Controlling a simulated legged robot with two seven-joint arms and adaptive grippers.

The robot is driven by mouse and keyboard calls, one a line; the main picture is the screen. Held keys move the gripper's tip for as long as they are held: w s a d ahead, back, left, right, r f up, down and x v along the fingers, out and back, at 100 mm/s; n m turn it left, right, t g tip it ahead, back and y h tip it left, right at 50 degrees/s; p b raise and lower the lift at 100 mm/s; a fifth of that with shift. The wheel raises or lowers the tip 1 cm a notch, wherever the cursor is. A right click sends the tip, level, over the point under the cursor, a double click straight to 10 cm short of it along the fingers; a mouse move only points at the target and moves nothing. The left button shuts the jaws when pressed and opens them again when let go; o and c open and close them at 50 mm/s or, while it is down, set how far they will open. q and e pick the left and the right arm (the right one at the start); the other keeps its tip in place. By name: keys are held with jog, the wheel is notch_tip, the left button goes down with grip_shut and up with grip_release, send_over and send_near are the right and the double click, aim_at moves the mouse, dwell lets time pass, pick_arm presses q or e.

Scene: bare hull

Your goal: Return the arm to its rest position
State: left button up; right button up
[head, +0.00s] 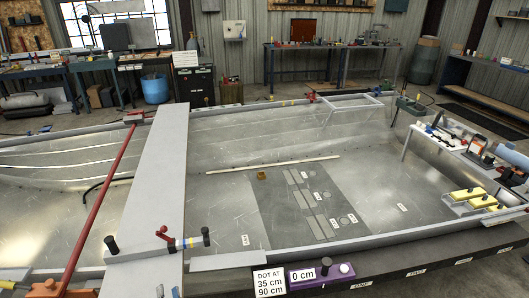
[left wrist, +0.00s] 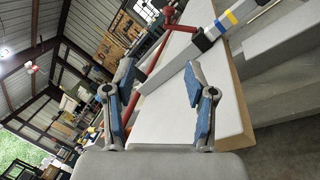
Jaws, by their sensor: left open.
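My left gripper (left wrist: 160,78) shows in the left wrist view, with its two blue-padded fingers spread apart and nothing between them. Beyond the fingers lie a pale plank (left wrist: 165,115) and a grey bar (left wrist: 180,75) with blue and yellow bands. I cannot make out the left gripper in the head view. My right gripper is in neither view.
In the head view the long plank (head: 155,160) crosses the open metal hull (head: 225,150). The grey bar (head: 140,253) with a red clamp lies across the plank's near end. A long red bar (head: 98,195) runs beside it. Yellow blocks (head: 468,194) sit at right. The hull floor is mostly clear.

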pick_arm(q)
jog(key=s+f+n+g, duration=0.5)
jog(key=s+n, duration=0.4)
jog(key=n, duration=0.3)
jog(key=s+f+n+g, duration=0.45)
jog(key=s+n, duration=0.35)
jog(key=n, duration=0.3)
jog(key=s+d+f+n+g+h, duration=0.25)
jog(key=s+d+n+h, duration=0.2)
jog(key=s+n, duration=0.45)
jog(key=s+d+f+n+g+h, duration=0.1)
jog(key=s+d+n+g+h, duration=0.25)
jog(key=s+d+n, duration=0.55)
jog(key=s+a+f+p, duration=0.1)
jog(key=f+p, duration=0.3)
jog(key=f, duration=0.5)
jog(key=s+a+f+m+g+p, duration=0.1)
jog(key=s+f+p, duration=0.3)
jog(key=f, duration=0.6)
jog(key=shift+a+m, duration=0.25)
jog(key=shift+m, duration=0.05)
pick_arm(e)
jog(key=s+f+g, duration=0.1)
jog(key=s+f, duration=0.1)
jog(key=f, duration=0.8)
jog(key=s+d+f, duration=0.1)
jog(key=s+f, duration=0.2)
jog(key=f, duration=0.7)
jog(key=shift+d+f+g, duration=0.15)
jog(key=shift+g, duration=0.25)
